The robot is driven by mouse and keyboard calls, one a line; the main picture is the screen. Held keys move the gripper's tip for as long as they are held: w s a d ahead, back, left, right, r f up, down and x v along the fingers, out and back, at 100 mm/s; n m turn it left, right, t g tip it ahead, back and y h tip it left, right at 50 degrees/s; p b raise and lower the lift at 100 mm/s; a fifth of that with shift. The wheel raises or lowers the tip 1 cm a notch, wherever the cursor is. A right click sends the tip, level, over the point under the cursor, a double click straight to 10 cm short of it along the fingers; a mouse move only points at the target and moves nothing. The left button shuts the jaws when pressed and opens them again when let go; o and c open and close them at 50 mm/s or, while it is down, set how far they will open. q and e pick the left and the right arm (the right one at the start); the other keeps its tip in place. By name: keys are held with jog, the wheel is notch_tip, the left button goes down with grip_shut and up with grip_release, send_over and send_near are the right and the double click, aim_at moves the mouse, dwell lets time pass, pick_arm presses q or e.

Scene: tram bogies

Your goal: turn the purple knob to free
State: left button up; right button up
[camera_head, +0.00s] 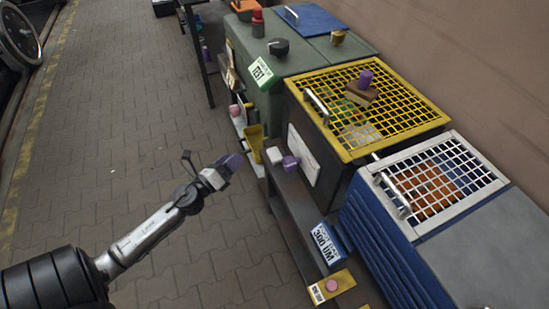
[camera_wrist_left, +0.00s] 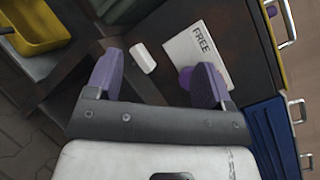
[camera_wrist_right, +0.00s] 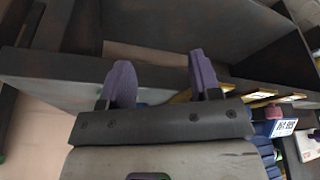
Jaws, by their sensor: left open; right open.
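The purple knob (camera_head: 290,162) is on the dark front below the yellow-mesh box, beside a pale card. In the left wrist view the purple knob (camera_wrist_left: 185,78) is partly hidden behind one finger, next to a card reading FREE (camera_wrist_left: 203,42). My left gripper (camera_head: 229,165) is open and empty, left of the knob with a gap between them in the head view. In the left wrist view my left gripper (camera_wrist_left: 160,68) faces the panel with its purple fingers apart. My right gripper (camera_wrist_right: 162,78) is open and empty in the right wrist view, outside the head view.
A white cylinder (camera_wrist_left: 144,58) sticks out near the knob. A yellow-mesh box (camera_head: 420,110) with a handle (camera_head: 316,105) stands above it. A blue bin (camera_head: 385,235) with a white grid lid is at right. Paved floor (camera_head: 130,120) at left is clear.

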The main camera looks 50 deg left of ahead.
aim_at(285, 166)
pick_arm(q)
jog(key=d+f+m+g+h, duration=0.2)
jog(key=d+m+h, duration=0.55)
jog(key=m, duration=0.45)
jog(key=shift+m+h, duration=0.35)
jog(key=shift+m, duration=0.25)
jog(key=x, duration=1.3)
jog(key=shift+s+d+r, duration=0.1)
jog(key=shift+r, duration=0.3)
jog(key=shift+c, duration=1.3)
jog(key=c, duration=0.7)
jog(key=shift+o, duration=0.2)
jog(key=shift+p, duration=0.3)
